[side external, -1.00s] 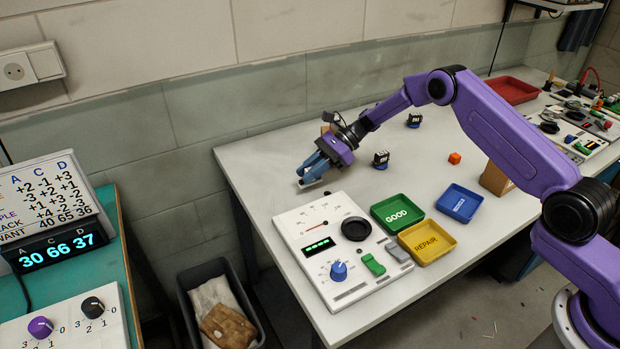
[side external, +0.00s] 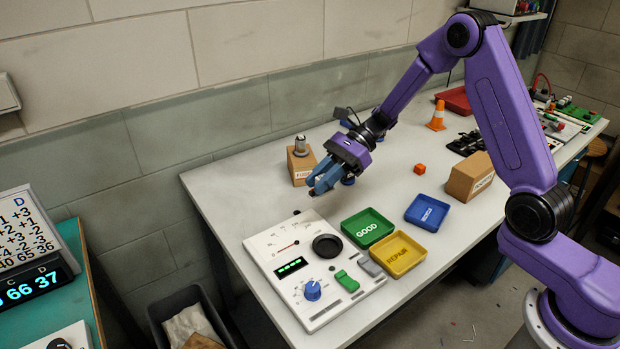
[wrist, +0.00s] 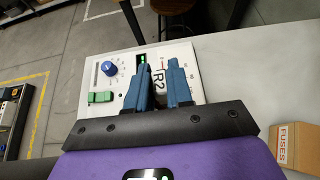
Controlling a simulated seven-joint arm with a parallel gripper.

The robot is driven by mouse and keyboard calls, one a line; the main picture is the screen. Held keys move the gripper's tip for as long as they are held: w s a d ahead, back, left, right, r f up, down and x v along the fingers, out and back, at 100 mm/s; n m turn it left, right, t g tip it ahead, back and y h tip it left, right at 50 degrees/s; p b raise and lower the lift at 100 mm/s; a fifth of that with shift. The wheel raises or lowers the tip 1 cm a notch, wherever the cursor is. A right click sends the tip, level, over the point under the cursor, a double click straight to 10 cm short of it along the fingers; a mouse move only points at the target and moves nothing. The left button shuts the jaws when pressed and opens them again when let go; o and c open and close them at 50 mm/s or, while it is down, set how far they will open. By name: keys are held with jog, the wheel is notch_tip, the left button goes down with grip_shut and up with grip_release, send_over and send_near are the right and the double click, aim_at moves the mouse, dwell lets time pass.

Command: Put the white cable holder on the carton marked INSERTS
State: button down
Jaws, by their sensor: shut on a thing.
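My gripper (side external: 318,189) is shut on a pale piece marked R2 (wrist: 158,82), above the table just behind the white panel. The fingers hide most of this piece, so I cannot tell its full shape or be sure that it is the white cable holder. A brown carton (side external: 468,177) stands on the right of the table, with a label too small to read. Another carton, marked FUSES (side external: 302,168), stands behind my gripper, with a grey metal-looking cylinder (side external: 300,146) on top. The FUSES carton also shows at the lower right in the wrist view (wrist: 296,148).
The white panel (side external: 277,238) carries a meter, knob and switches. Green GOOD (side external: 367,227), yellow REPAIR (side external: 399,254) and blue (side external: 428,212) trays lie right of it.

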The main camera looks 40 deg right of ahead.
jog(key=shift+s+d+r, duration=0.2)
jog(key=shift+s, duration=0.15)
jog(key=s+d+r+m+t+h, duration=0.1)
jog(key=s+d+r+m+t, duration=0.15)
jog(key=d, duration=0.55)
jog(key=s+d+r+m+t+h, duration=0.1)
jog(key=d+m+t, duration=0.2)
jog(key=d, duration=0.4)
jog(key=s+d+r+m+t+h, duration=0.1)
jog(key=d+r+m+t, duration=0.15)
jog(key=d, duration=0.55)
jog(key=s+d+r+m+t+h, duration=0.2)
jog(key=s+d+m+h, duration=0.35)
jog(key=s, duration=0.35)
jog(key=s+d+r+m+t+h, duration=0.1)
jog(key=s+d+m+t+h, duration=0.1)
jog(key=s+d+m+h, duration=0.45)
jog(key=n+y, duration=0.2)
jog(key=y, duration=0.1)
send_over(472, 166)
jog(key=f, duration=0.9)
jog(key=shift+s+a, duration=0.2)
jog(key=shift+a, duration=0.1)
jog(key=shift+w+d+f, duration=0.1)
jog(key=shift+f, duration=0.5)
jog(key=shift+w+d+f, duration=0.1)
jog(key=shift+f, duration=1.2)
